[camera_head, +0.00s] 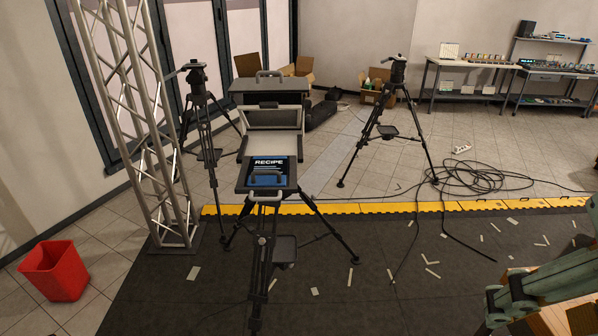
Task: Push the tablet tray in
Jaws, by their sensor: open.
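The tablet tray (241,181) is a dark flat tray on a tripod-mounted prompter rig in the middle of the view. It sticks out from the rig's front, toward me. A tablet with a dark and blue screen reading "RECIPE" (268,163) lies on it, with a handle-like bar at the tray's near edge. Behind the tray stand a pale framed panel (271,118) and a dark hood (266,87) with a top handle. I cannot make out my gripper in this view. Nothing is seen touching the tray.
A truss tower (155,130) and red bin (55,270) stand left. Tripods (197,110) (390,110) flank the rig. Cables (480,177) lie right. Paper scraps litter the dark mat (370,300). A greenish jointed shape (540,288), not clearly identifiable, fills the lower right corner.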

